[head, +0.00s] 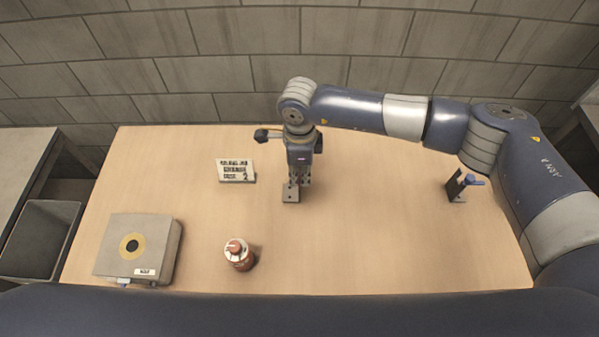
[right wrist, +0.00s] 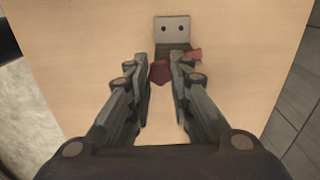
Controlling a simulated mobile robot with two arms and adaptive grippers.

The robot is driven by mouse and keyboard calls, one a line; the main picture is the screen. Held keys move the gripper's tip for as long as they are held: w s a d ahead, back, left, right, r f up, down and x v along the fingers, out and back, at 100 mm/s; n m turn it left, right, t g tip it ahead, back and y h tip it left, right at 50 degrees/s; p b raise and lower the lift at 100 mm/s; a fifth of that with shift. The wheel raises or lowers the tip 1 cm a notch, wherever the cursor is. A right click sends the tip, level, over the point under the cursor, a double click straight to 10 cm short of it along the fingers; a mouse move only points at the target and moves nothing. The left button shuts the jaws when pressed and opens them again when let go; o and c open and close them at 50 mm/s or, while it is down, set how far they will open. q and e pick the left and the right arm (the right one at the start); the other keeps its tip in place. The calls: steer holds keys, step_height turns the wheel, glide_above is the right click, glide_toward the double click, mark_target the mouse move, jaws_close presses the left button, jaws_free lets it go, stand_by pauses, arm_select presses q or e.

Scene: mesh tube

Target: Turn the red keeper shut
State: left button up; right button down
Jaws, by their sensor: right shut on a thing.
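The red keeper (right wrist: 159,73) shows in the right wrist view, between the fingers of my right gripper (right wrist: 160,58). A second red part shows to the right, beside the right finger. My right gripper (head: 299,188) points down at this fixture in the head view and is shut on the keeper. My left gripper is not in view.
A small sign (head: 236,170) stands left of the fixture. A grey box with a round dark hole (head: 155,225) and a reddish bottle (head: 243,262) stand at front left. A dark bracket with a blue part (head: 473,181) stands at right. The table's (head: 390,250) front middle is clear.

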steer(key=shift+f+m+b, duration=0.25)
steer(key=shift+m+b, duration=0.7)
steer(key=shift+m, duration=0.05)
steer(key=shift+r+m+b, duration=0.15)
steer(key=shift+m+b, duration=0.4)
steer(key=shift+m, duration=0.05)
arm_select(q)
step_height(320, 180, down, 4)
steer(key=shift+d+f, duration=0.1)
arm_select(e)
steer(key=shift+r, duration=0.15)
steer(key=c, duration=1.4)
jaws_free()
